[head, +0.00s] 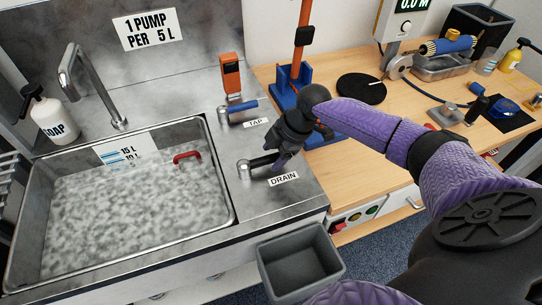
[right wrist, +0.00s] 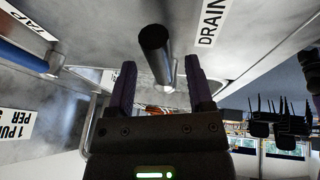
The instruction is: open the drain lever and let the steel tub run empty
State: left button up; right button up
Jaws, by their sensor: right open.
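The steel tub (head: 222,185) on the left holds cloudy grey water (head: 130,210). A level card (head: 125,150) marked 15 L stands at its back wall, partly under the water. The drain lever (head: 258,162) has a black handle on a round metal base, beside the DRAIN label (head: 283,179). My right gripper (head: 280,158) is over the lever's handle end and hides part of it. In the right wrist view my right gripper (right wrist: 160,75) is open, and the black drain handle (right wrist: 155,50) lies between its fingers; contact cannot be told. My left gripper is not in view.
The blue-handled tap lever (head: 245,107) is just behind the drain lever. A red handle (head: 187,156) shows in the tub. A faucet (head: 85,85) and soap bottle (head: 50,115) stand behind it. A grey bin (head: 300,265) is below the counter's front edge.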

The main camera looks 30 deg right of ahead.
jog(key=shift+a+f, duration=0.1)
jog(key=shift+f, duration=0.2)
grip_shut()
dwell(1.2)
